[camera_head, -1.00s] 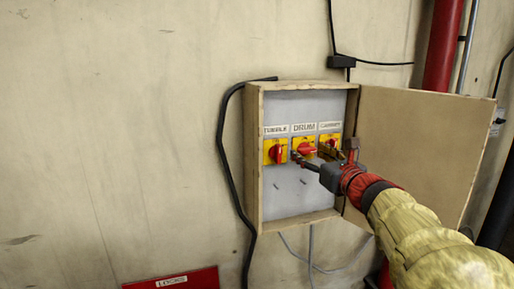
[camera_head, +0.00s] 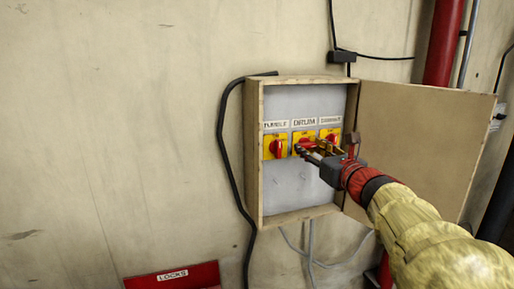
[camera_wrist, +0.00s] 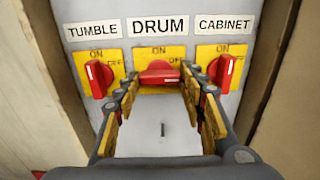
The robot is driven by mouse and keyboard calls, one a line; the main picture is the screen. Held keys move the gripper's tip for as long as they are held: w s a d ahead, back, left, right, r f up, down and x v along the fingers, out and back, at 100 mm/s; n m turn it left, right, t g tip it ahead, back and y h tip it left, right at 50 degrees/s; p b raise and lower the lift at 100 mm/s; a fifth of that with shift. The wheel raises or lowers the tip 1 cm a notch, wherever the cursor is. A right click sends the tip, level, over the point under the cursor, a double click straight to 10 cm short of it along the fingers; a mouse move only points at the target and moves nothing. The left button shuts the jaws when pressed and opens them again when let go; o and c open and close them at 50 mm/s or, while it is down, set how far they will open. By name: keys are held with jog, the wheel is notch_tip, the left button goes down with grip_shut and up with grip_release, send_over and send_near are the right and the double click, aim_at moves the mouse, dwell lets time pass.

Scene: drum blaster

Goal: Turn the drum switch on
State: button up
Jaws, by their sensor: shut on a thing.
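The drum switch is a red knob on a yellow plate under the DRUM label, in the middle of three switches; it shows in the wrist view (camera_wrist: 158,72) and the head view (camera_head: 305,141). Its handle lies sideways, while the two neighbours' handles stand nearly upright. My gripper (camera_wrist: 158,84) has one finger at each end of the knob and is shut on it. In the head view my gripper (camera_head: 309,148) reaches into the box from the lower right and covers part of the knob.
The tumble switch (camera_wrist: 97,78) is close on the left and the cabinet switch (camera_wrist: 226,70) close on the right. The wooden box (camera_head: 254,165) has side walls around the panel, and its open door (camera_head: 420,140) stands on the right. A black cable (camera_head: 222,130) runs along the box's left.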

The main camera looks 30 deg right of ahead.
jog(key=shift+f+n+b, duration=0.15)
jog(key=shift+n+b, duration=0.25)
jog(key=shift+b, duration=0.4)
jog(key=shift+c, duration=0.4)
jog(key=shift+n+b, duration=0.3)
jog(key=shift+b, duration=0.25)
jog(key=n+b, duration=1.6)
jog(key=b, duration=0.5)
jog(key=shift+b, duration=0.4)
jog(key=shift+n, duration=0.5)
jog(key=o, duration=1.1)
jog(key=shift+o, duration=0.3)
